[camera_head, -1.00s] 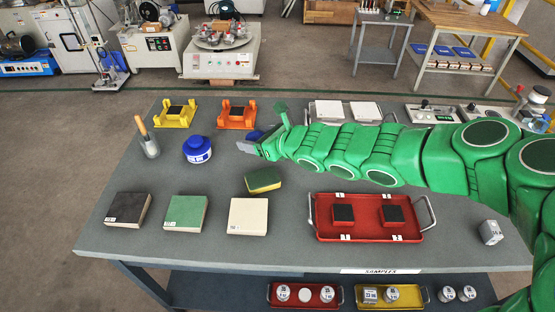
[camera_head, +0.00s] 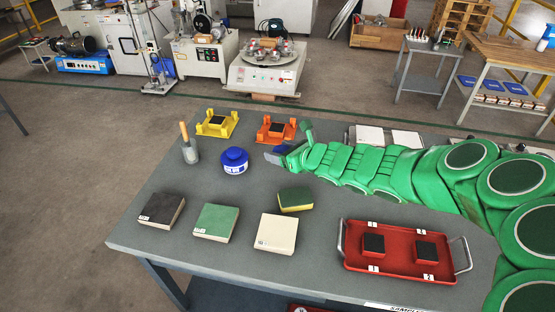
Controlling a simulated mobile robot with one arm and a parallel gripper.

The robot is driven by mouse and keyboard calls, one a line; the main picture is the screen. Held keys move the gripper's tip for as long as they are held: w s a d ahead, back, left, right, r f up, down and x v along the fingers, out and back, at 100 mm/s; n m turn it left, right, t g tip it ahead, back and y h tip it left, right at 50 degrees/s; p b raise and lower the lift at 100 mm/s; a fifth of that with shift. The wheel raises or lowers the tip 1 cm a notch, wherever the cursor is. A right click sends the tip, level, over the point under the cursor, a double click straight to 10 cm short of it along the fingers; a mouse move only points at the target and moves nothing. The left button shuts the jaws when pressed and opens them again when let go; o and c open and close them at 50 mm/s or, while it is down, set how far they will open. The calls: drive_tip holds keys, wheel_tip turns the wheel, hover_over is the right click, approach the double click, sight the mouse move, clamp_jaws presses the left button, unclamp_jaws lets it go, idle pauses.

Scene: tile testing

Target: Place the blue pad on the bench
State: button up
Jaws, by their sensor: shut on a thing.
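My gripper (camera_head: 276,157) is at the end of the green arm, over the far part of a grey-topped bench (camera_head: 330,207). A small dark blue patch (camera_head: 283,148) shows at the fingers, mostly hidden behind them; it looks like the blue pad, held by the shut gripper. The gripper appears just in front of an orange holder (camera_head: 276,130) with a dark block in it. A yellow holder (camera_head: 217,124) with a similar block stands to its left. A wooden-topped bench (camera_head: 510,48) stands at the back right.
A blue jar (camera_head: 234,161) and a cup (camera_head: 189,153) with a wooden-handled tool stand left of my gripper. Black, green and cream blocks, a sponge (camera_head: 296,199) and a red tray (camera_head: 407,255) lie nearer. Bare grey top lies between them. Machines stand behind.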

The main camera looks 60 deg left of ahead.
drive_tip(key=a+f, duration=0.1)
drive_tip(key=a, duration=0.1)
drive_tip(key=w+a+f, duration=0.1)
drive_tip(key=f, duration=0.1)
drive_tip(key=w+a+f, duration=0.1)
drive_tip(key=a+f, duration=0.1)
drive_tip(key=shift+w+a+f, duration=0.25)
drive_tip(key=shift+a, duration=0.05)
drive_tip(key=shift+w+a+f, duration=0.2)
drive_tip(key=shift+a+f, duration=0.25)
drive_tip(key=shift+f, duration=0.25)
drive_tip(key=shift+a+f, duration=0.1)
drive_tip(key=shift+f, duration=1.4)
drive_tip(key=shift+f, duration=0.1)
drive_tip(key=o, duration=0.8)
drive_tip(key=shift+d, duration=0.2)
drive_tip(key=shift+v, duration=5.85)
